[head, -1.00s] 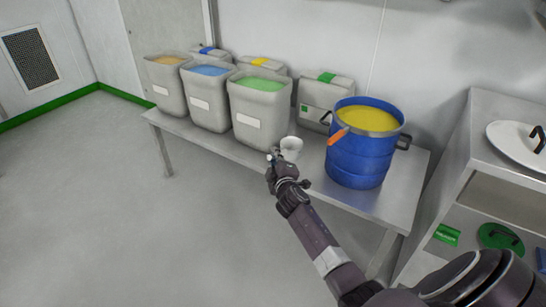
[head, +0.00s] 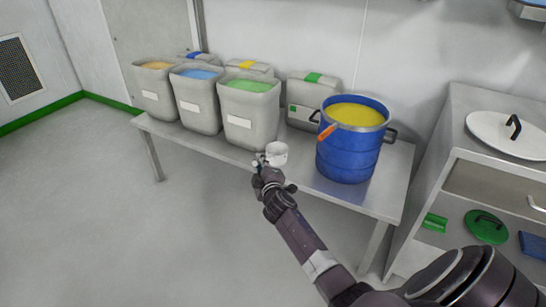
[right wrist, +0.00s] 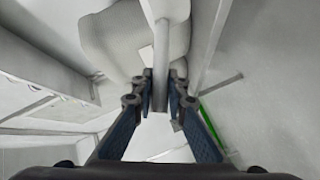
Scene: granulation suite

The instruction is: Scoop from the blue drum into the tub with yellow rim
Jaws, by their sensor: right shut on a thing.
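The blue drum (head: 347,160) stands on the right part of the steel bench, open and filled with yellow powder (head: 356,114). In the right wrist view the fingers (right wrist: 158,100) close on the handle, with the pale bowl (right wrist: 125,35) beyond. A grey tub with a yellow mark (head: 256,67) stands in the back row, partly hidden; I cannot make out a yellow rim. My left gripper is not in view.
Front tubs on the bench (head: 215,143) hold orange (head: 153,97), blue (head: 198,112) and green (head: 248,131) contents. Another back tub has a green mark (head: 313,117). A cabinet (head: 470,180) with a white lid (head: 500,135) stands right. Open floor lies in front.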

